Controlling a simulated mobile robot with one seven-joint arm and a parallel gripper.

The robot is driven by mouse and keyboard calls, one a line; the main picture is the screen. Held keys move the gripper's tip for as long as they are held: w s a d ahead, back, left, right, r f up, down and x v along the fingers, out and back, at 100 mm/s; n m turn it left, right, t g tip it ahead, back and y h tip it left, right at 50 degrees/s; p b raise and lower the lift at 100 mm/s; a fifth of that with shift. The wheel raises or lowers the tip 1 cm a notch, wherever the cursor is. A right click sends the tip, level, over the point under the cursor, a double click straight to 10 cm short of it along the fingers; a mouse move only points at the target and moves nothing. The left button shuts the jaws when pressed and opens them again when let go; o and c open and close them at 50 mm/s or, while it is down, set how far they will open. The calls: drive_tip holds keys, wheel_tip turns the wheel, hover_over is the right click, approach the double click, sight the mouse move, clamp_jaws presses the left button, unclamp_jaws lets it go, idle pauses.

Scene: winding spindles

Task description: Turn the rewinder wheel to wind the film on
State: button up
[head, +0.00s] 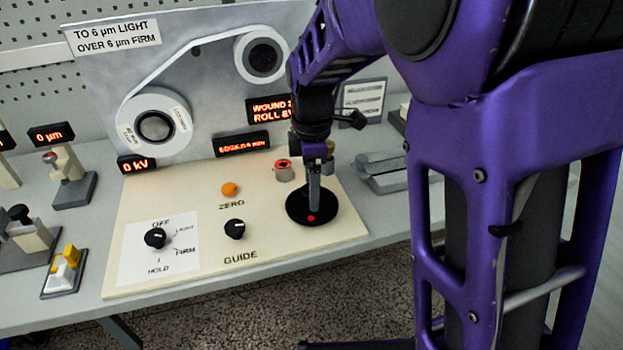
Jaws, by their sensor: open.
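The rewinder wheel looks to be the flat black disc (295,210) with a red dot near its front edge, at the right of the cream panel (190,275). My gripper (314,188) points down over the disc, its grey fingers open. Whether they touch the disc or straddle a part of it I cannot tell. White film runs from the lower left roll (180,112) up to the upper right roll (241,58) on the grey backplate. A display (268,109) reading "WOUND 2" and "ROLL" is partly hidden by my arm.
The panel also holds a mode knob (155,238), a guide knob (234,229), an orange zero button (229,189) and a red-topped button (283,170) close left of my gripper. A grey fixture (390,172) stands at right. Small devices stand at left.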

clamp_jaws()
idle(0.4)
drive_tip(key=shift+m, duration=0.4)
drive_tip(key=shift+r+m+p, duration=0.15)
drive_tip(key=shift+m+p, duration=0.6)
drive_tip(key=shift+m, duration=0.15)
drive_tip(key=m+p, duration=0.1)
drive_tip(key=m, duration=0.3)
drive_tip(key=shift+m+p, duration=0.3)
drive_tip(key=shift+p, duration=0.1)
drive_tip(key=m+p, duration=0.2)
drive_tip(key=m, duration=0.4)
drive_tip(key=shift+m, duration=0.4)
